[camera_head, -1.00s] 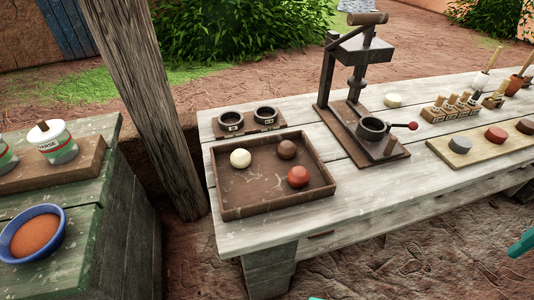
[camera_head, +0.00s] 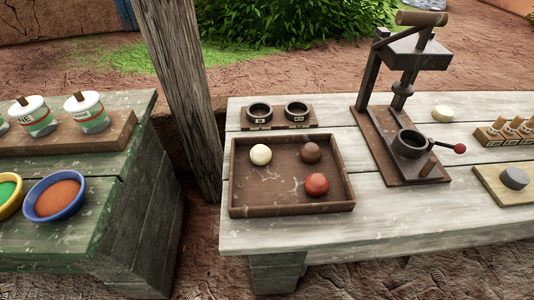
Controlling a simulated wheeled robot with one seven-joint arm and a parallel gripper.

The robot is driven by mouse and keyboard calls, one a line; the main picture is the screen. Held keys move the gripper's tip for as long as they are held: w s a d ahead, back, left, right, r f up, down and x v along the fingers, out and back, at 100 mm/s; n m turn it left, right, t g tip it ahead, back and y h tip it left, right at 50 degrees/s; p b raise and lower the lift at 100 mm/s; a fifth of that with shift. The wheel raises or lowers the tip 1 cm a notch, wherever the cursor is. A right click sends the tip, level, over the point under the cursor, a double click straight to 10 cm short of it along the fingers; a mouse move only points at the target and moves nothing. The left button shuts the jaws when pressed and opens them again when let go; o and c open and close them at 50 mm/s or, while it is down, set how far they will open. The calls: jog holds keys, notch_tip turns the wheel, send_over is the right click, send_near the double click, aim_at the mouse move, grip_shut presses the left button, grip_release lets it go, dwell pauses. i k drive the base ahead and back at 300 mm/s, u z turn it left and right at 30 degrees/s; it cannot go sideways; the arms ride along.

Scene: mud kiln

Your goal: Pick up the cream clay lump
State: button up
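The cream clay lump (camera_head: 260,155) is a small pale ball. It sits in the back left part of a shallow brown tray (camera_head: 292,211) on the weathered wooden table. A dark brown lump (camera_head: 310,152) lies to its right and a red lump (camera_head: 317,184) lies nearer the front right of the tray. The three lumps are apart from each other. My gripper is not in view.
Behind the tray is a board with two dark rings (camera_head: 279,116). A lever press (camera_head: 404,120) stands to the right. A wooden post (camera_head: 182,85) rises left of the table. A green bench (camera_head: 122,185) holds bowls and tins.

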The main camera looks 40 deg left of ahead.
aim_at(260, 155)
jog(key=u, duration=0.05)
jog(key=k, duration=1)
jog(key=u, duration=0.55)
jog(key=i, duration=1)
jog(key=z, duration=0.05)
